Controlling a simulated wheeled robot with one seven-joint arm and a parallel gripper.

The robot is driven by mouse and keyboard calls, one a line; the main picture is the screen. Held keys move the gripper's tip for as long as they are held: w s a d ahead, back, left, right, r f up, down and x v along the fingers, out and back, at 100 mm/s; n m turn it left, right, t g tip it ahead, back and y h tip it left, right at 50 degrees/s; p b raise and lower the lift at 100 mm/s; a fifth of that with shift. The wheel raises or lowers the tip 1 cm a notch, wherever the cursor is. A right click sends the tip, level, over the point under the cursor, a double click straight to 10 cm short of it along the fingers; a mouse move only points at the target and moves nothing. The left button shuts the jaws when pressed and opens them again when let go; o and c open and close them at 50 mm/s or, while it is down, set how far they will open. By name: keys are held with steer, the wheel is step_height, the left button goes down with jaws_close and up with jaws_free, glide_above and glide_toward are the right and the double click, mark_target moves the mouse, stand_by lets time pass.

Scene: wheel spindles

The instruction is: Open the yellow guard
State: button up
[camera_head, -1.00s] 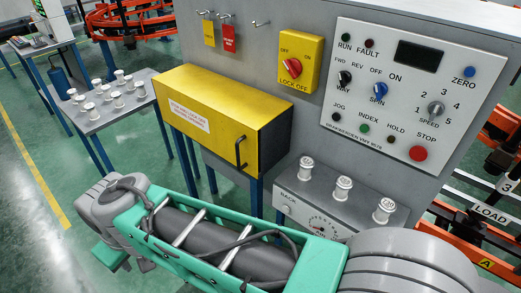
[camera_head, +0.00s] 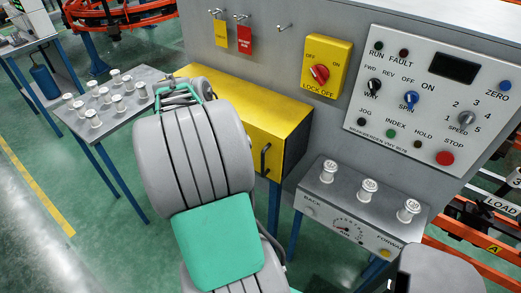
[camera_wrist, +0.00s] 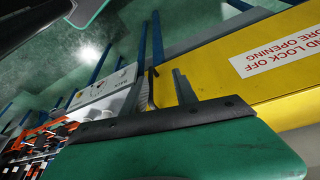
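The yellow guard (camera_head: 278,122) is a shut box cover on the grey machine, with a dark upright handle (camera_head: 265,161) on its front face. My arm hides much of its left part in the head view. In the wrist view the guard (camera_wrist: 220,65) spans the right side, with its white warning label (camera_wrist: 285,55) readable in part. My gripper (camera_wrist: 182,82) shows there as dark grey finger parts beyond a green body, close to the guard's yellow edge. Whether the fingers are apart is unclear. A dark curved bar beside them may be the handle; contact cannot be told.
A yellow lock-off switch (camera_head: 325,65) with a red knob is above the guard. A control panel (camera_head: 425,95) is at right. A grey box (camera_head: 345,228) with white spools stands below it. A table (camera_head: 148,78) with several white spools stands at left.

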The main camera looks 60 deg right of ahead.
steer(key=s+d+m+g, duration=0.1)
steer(key=s+d+m, duration=0.3)
steer(key=s+d, duration=0.1)
steer(key=p, duration=0.1)
glide_above(263, 174)
steer(key=f, duration=0.7)
steer(key=shift+w+d+f, duration=0.2)
steer(key=shift+d+f, duration=0.05)
steer(key=shift+d, duration=0.05)
jaws_close()
stand_by(0.3)
